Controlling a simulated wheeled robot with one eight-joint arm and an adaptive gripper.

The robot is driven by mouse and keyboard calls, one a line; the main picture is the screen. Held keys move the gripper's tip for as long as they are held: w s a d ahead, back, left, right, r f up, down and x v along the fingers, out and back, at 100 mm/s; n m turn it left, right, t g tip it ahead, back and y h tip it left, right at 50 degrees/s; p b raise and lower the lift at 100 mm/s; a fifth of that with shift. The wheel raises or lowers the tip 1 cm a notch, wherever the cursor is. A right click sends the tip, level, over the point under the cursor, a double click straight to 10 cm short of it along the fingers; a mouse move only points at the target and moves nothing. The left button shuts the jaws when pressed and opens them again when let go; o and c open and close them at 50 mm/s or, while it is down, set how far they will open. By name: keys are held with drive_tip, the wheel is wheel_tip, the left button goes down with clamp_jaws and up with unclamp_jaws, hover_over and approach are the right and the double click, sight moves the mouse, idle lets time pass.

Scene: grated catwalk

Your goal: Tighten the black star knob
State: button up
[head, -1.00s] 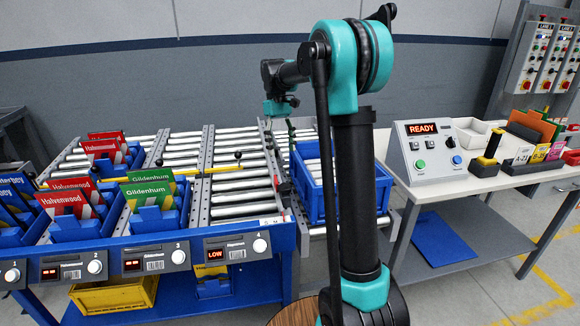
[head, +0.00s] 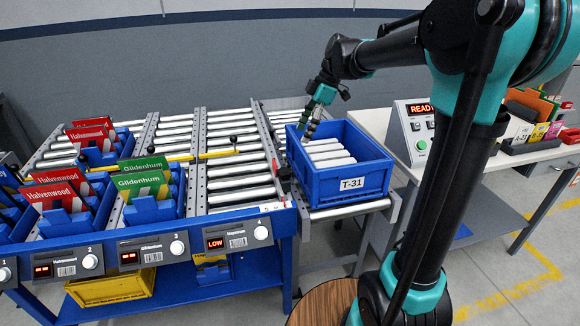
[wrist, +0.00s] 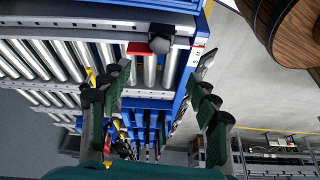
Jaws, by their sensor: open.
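The black knob (head: 284,173) sits on the metal side rail at the right edge of the roller lanes, beside a small red part. In the wrist view the knob (wrist: 160,43) is a dark, lobed shape near the upper middle, next to the red part (wrist: 138,48). My gripper (head: 306,130) is above the left part of the blue tote, up and to the right of the knob, and apart from it. In the wrist view my gripper (wrist: 163,72) has its fingers spread, with nothing between them. The knob shows beyond the fingertips.
The blue tote (head: 345,184) marked T-31 stands just right of the knob, with white items inside. A yellow bar (head: 215,154) with black handles crosses the lanes. Card bins (head: 155,207) fill the left side. The control box (head: 420,135) stands on the right bench.

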sight(285, 171)
drive_tip(key=x, duration=1.4)
drive_tip(key=shift+f, duration=0.2)
drive_tip(key=c, duration=1.2)
